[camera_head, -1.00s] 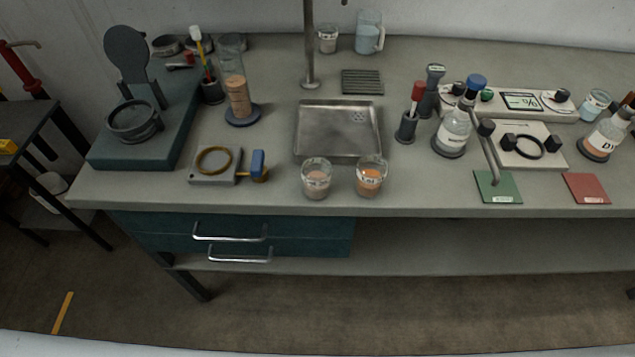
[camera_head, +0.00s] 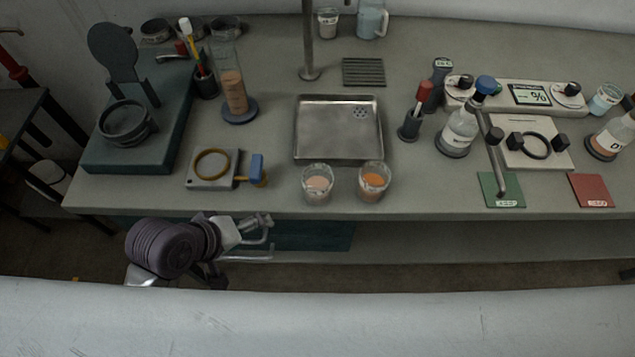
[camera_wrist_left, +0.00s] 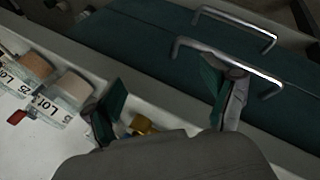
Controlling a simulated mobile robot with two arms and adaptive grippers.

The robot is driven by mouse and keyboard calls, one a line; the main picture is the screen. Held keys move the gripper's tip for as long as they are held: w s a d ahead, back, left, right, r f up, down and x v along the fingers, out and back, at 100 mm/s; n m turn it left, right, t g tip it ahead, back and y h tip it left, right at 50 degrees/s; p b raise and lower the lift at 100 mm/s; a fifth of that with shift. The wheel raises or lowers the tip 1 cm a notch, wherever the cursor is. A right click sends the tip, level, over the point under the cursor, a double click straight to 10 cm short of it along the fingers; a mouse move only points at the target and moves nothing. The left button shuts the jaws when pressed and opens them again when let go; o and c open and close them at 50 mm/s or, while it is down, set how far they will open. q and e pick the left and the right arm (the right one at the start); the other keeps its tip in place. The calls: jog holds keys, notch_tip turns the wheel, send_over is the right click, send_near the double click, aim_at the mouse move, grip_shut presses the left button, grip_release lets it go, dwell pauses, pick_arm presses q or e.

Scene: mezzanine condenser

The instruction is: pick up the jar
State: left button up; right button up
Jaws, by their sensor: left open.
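Two clear glass jars stand side by side near the front edge of the counter. The left jar (camera_head: 318,187) holds pale pinkish contents and the right jar (camera_head: 373,184) holds orange contents. I cannot tell which one is meant. My left gripper (camera_head: 248,231) is open and empty, in front of the counter edge by the drawer handles, left of both jars and apart from them. In the left wrist view its two fingers (camera_wrist_left: 165,98) are spread. Two containers with LOT labels (camera_wrist_left: 66,92) lie at the left of that view. My right gripper is not in view.
A metal tray (camera_head: 298,150) lies behind the jars. A plate with a brass ring (camera_head: 200,181) and a blue-yellow clamp (camera_head: 257,170) sit to their left. Green (camera_head: 503,193) and red cards lie right. Drawer handles (camera_wrist_left: 235,28) protrude below the counter.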

aim_at(304, 189)
pick_arm(q)
jog(key=w+d+r+n+h, duration=0.1)
jog(key=d+r+n, duration=0.1)
jog(key=n, duration=0.1)
jog(key=w+d+r+n+h, duration=0.2)
jog(key=n, duration=0.1)
jog(key=w+d+r+n+h, duration=0.1)
jog(key=r+n, duration=0.1)
jog(key=r, duration=0.1)
jog(key=shift+w+d+r+n+h, duration=0.1)
jog(key=shift+w+d+n+h, duration=0.2)
jog(key=shift+w+d+n, duration=0.1)
notch_tip(304, 189, up, 6)
jog(key=w+d+n+h, duration=0.2)
jog(key=d+n+h, duration=0.1)
jog(key=n, duration=0.5)
jog(key=shift+h, duration=0.3)
notch_tip(304, 189, down, 7)
jog(key=shift+s+a+f+b, duration=0.1)
jog(key=shift+s+f+b, duration=0.1)
jog(key=shift+b, duration=0.5)
jog(key=x, duration=0.7)
jog(key=shift+w+d+f, duration=0.15)
jog(key=shift+d+f, duration=0.05)
jog(key=shift+d, duration=0.1)
jog(key=c, duration=1.3)
